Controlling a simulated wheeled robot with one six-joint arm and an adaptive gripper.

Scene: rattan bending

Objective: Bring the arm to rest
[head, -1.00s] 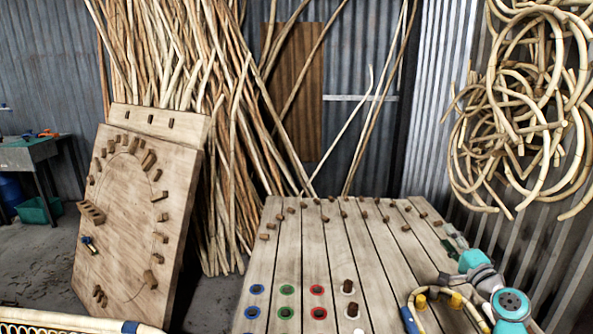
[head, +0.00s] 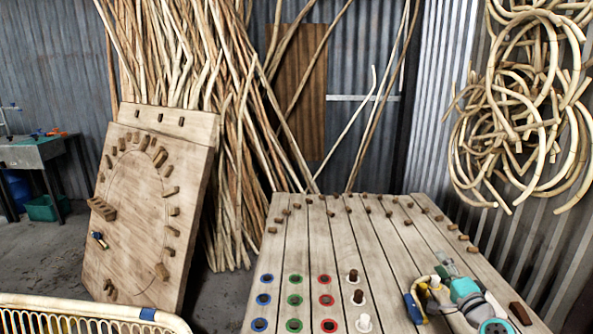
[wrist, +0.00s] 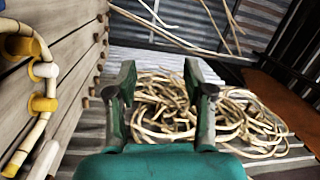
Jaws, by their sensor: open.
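My gripper (wrist: 160,85) is open and empty in the wrist view, its two green-grey fingers apart. Loose coils of rattan (wrist: 240,120) show beyond the fingertips, with no contact visible. In the head view my teal gripper (head: 447,262) is low at the right, over the right side of the slatted peg table (head: 345,240). My arm partly hides that corner of the table.
A tilted wooden board (head: 135,225) with pegs stands at the left. Rattan poles (head: 215,130) lean on the metal wall behind it. Rattan coils (head: 530,110) hang on the right wall, close to my arm. Blue, green and red ringed holes (head: 294,300) mark the table front.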

